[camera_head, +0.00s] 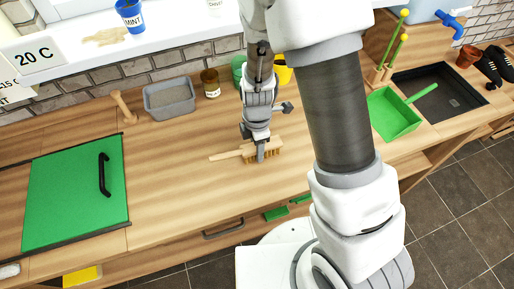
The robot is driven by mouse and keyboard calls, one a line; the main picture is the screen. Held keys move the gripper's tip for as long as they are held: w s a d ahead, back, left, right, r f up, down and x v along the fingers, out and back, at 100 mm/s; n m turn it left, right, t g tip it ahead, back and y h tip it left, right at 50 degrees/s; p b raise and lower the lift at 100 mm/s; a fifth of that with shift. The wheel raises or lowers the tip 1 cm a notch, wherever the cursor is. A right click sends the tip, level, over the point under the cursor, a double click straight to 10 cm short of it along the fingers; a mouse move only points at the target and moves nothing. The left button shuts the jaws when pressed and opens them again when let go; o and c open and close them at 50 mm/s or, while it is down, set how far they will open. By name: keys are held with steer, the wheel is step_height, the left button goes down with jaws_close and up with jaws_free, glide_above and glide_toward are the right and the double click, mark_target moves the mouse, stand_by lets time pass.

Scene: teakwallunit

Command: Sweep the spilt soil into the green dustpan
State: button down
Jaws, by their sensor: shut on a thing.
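My gripper (261,154) points down at the middle of the wooden worktop (180,190), shut on a wooden hand brush (228,155). The brush's handle points left, and its tan bristles show right of my fingers. I cannot tell whether the bristles touch the worktop. The green dustpan (391,121) is on the right of the worktop, beyond my arm, with its handle up to the right. I make out no clear soil on the bare wood; my arm hides part of it. A tan patch (106,37) lies on the white shelf.
A green panel with a black handle (103,175) is at left. A grey tub (169,98), a wooden peg (123,106) and a brown jar (210,83) stand at the back. A dark sink (438,95) is right of the dustpan. The worktop left of the brush is clear.

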steer(key=shift+r, duration=0.15)
step_height(320, 180, up, 4)
steer(key=shift+w+f, duration=0.1)
steer(key=s+d+r, duration=0.2)
steer(key=d+r, duration=0.5)
steer(key=d, duration=0.4)
steer(key=shift+s+d+b, duration=0.2)
steer(key=shift+s+b, duration=0.2)
